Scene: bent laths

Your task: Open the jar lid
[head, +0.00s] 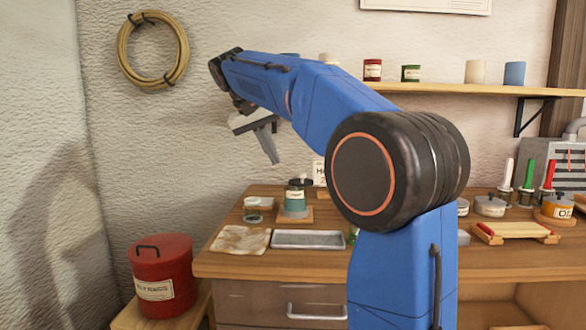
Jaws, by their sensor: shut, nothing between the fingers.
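A jar (296,201) with a greenish body and a pale label stands upright on a small wooden block on the workbench. Its dark lid (299,184) sits on top, with a small pale knob. My gripper (274,159) hangs in the air above and a little left of the jar, pointing down. Its fingers are shut with nothing between them, apart from the lid. My blue arm hides part of the bench and shelf to the right.
A small glass jar (252,210) stands left of the jar. A stained cloth (240,240) and a metal tray (308,240) lie in front. Brushes, tins and a wooden rack (515,231) are at the right. A shelf (450,89) holds small pots. A red bin (162,275) stands at left.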

